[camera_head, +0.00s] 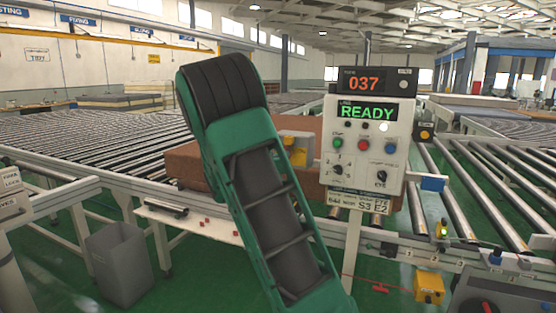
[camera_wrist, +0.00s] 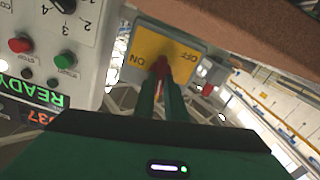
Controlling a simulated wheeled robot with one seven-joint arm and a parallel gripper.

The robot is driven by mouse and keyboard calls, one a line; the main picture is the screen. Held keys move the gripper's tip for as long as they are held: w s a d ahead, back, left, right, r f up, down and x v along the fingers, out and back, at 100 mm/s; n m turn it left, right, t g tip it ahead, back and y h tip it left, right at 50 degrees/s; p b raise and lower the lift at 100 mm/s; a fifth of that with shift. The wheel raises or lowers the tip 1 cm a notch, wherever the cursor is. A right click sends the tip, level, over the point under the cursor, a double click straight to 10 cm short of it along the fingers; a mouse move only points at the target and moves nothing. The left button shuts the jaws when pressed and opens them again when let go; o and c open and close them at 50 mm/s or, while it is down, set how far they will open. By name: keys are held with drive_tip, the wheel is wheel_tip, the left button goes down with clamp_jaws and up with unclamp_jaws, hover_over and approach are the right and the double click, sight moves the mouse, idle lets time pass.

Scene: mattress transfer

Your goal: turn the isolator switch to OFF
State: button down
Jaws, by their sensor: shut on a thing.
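The isolator switch is a grey box with a yellow face plate (camera_wrist: 150,42) marked ON and OFF, upside down in the wrist view. Its red handle (camera_wrist: 161,67) sits between the two labels; which one it points at I cannot tell. My gripper (camera_wrist: 163,80) has its green fingers closed on the red handle, hiding part of it. In the head view a yellow and grey box (camera_head: 299,152) shows just left of the control panel, partly covered by my arm, and my fingertips are hidden.
The control panel (camera_head: 367,150) reads READY and 037 and stands close beside the switch. A brown block (camera_head: 187,165) lies behind my arm. Roller conveyors (camera_head: 90,135) spread on both sides. A grey bin (camera_head: 120,262) stands at lower left.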

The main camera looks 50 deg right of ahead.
drive_tip(key=shift+w+f+n, duration=0.1)
drive_tip(key=shift+f+n, duration=0.05)
drive_tip(key=shift+n, duration=3.65)
drive_tip(key=shift+f+n, duration=0.15)
drive_tip(key=shift+n, duration=3.65)
drive_tip(key=c, duration=1.8)
unclamp_jaws()
drive_tip(key=shift+f, duration=0.1)
